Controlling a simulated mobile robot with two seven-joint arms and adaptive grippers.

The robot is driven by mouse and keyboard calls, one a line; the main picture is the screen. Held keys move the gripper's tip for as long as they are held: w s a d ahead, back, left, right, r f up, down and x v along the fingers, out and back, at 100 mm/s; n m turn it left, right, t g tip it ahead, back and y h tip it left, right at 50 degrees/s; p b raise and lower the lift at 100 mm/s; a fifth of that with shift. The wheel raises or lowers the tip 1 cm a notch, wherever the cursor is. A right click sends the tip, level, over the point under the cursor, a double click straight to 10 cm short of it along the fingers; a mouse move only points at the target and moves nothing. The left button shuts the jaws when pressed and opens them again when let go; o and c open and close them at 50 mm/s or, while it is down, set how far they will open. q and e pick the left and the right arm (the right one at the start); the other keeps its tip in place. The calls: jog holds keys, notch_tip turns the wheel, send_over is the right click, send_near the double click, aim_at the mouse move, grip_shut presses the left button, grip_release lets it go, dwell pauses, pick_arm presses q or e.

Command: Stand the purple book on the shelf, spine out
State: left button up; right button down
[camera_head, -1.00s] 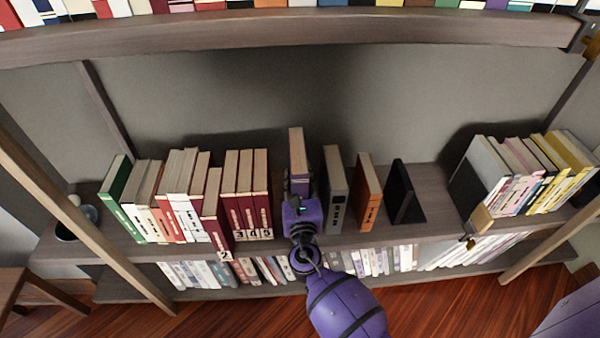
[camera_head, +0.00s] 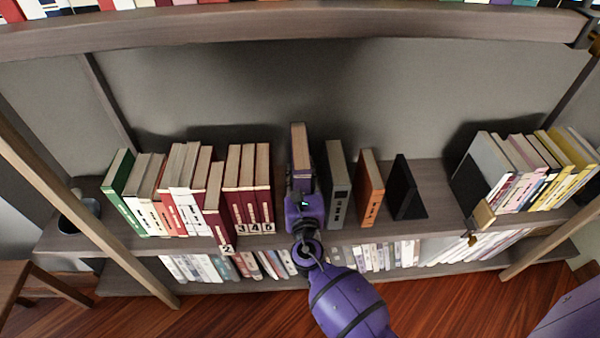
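A book with a tan page block (camera_head: 300,143) stands upright in the gap between dark red books and a grey book on the middle shelf (camera_head: 440,190). Its front is mostly hidden by my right gripper (camera_head: 301,183), but a dark purple tone shows low down, so it looks like the purple book. My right gripper is right at its front face, pointing into the shelf. The fingers blend with the book, so their opening is unclear. Whether the book's base rests on the shelf is hidden. My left gripper is not in view.
Dark red books (camera_head: 248,190) stand close on the left, and a grey book (camera_head: 337,185) on the right. Then come an orange book (camera_head: 370,190) and a black bookend (camera_head: 404,190). Shelf is free between the bookend and the right-hand row (camera_head: 535,175). A thick shelf (camera_head: 300,33) is above.

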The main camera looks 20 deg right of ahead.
jog(key=shift+w+r, duration=0.1)
jog(key=shift+r, duration=0.05)
jog(key=c, duration=1.2)
grip_release()
jog(key=v, duration=1.2)
